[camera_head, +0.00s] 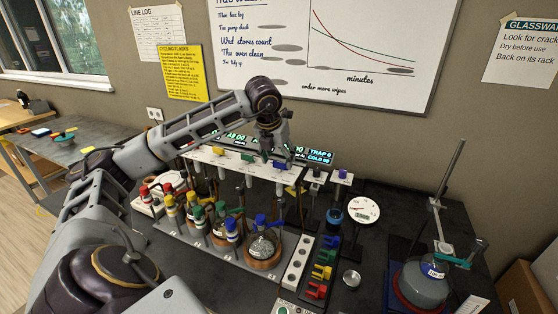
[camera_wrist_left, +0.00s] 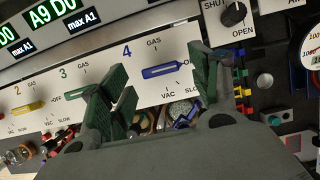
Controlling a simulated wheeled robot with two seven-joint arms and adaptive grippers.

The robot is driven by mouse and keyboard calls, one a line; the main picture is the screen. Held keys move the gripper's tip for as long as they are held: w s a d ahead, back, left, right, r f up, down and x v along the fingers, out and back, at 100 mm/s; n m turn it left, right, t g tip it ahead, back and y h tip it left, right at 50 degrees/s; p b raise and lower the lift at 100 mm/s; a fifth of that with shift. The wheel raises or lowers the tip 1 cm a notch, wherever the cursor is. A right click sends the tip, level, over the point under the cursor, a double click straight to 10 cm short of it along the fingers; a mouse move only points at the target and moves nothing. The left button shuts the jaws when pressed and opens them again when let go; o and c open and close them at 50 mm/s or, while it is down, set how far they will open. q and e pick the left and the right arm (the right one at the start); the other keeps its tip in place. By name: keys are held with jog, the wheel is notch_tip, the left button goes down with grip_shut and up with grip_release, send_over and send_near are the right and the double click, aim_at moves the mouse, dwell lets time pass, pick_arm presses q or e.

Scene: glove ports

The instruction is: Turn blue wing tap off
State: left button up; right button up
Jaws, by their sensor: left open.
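The blue wing tap (camera_wrist_left: 166,71) is on the white panel at station 4, with GAS printed above it and VAC and SLOW below. Its wing lies nearly level in the left wrist view, tilted slightly up to the right. In the head view the blue tap (camera_head: 281,165) shows just below my left gripper (camera_head: 277,145). In the left wrist view my left gripper (camera_wrist_left: 160,62) is open, with its green fingers apart on either side of the tap. I see no contact. The left finger covers part of the panel left of the tap. My right gripper is out of view.
A yellow tap (camera_wrist_left: 27,108) sits at station 2, left of the blue one. A black SHUT/OPEN knob (camera_wrist_left: 233,14) is to its right. Flasks and colour-topped bottles stand below the panel, including a blue-topped flask (camera_head: 262,245). A round gauge (camera_head: 363,210) is at right.

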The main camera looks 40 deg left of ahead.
pick_arm(q)
jog(key=v, duration=1)
jog(key=shift+f, duration=0.1)
dwell(0.6)
